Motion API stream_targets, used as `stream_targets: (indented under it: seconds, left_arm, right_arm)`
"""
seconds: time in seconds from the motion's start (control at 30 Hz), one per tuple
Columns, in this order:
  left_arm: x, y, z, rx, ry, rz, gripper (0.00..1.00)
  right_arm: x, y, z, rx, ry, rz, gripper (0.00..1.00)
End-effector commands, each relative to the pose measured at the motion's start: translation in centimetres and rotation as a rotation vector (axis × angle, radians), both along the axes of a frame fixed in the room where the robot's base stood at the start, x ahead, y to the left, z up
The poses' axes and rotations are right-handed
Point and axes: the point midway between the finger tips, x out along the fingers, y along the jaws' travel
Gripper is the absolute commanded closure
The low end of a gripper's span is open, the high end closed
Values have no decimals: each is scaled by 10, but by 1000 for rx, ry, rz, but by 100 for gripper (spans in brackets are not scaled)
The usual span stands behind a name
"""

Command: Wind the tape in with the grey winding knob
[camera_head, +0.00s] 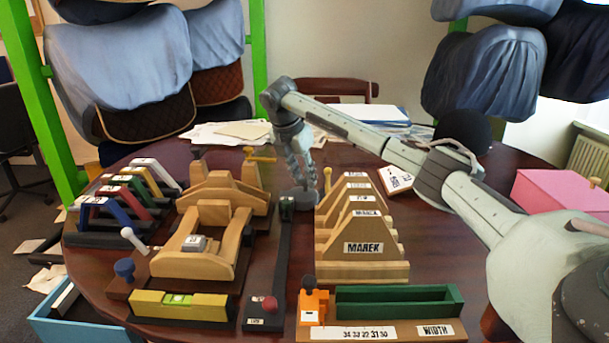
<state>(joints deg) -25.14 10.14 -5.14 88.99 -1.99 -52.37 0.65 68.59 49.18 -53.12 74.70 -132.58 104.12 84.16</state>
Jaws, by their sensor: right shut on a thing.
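My right gripper (306,178) reaches down at the middle of the table, its arm coming in from the right. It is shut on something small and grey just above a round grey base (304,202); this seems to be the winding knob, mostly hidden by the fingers. Beside it on the left is a small dark block with a light mark (287,203). A long dark strip (281,250) runs from there towards the front, to a dark block with a red ball knob (262,304). I cannot tell whether any tape is out. My left gripper is not in view.
Wooden frames (205,250) with a white-knobbed crank stand left, and a yellow level (180,305) lies in front. Wooden gauges (362,269) stand close on the right. A green trough (398,301) and orange block (312,306) are front right; a pink box (560,195) is far right.

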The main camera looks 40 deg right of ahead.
Motion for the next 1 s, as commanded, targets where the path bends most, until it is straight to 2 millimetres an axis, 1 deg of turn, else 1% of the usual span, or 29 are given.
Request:
stream_targets:
  seconds: [0.2, 0.4, 0.6, 0.97, 1.0]
  left_arm:
    - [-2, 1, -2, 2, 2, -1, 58]
    - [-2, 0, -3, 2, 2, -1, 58]
    - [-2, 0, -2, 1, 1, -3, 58]
    - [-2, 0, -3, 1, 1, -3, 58]
    - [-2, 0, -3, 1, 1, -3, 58]
  right_arm:
    - [2, 0, 1, 0, -3, -132, 100]
    - [3, 0, 1, 0, -3, -202, 100]
    - [3, 0, 1, 0, -3, -232, 100]
    - [3, 0, 1, 0, -3, -235, 100]
    - [3, 0, 1, 0, -3, -235, 75]
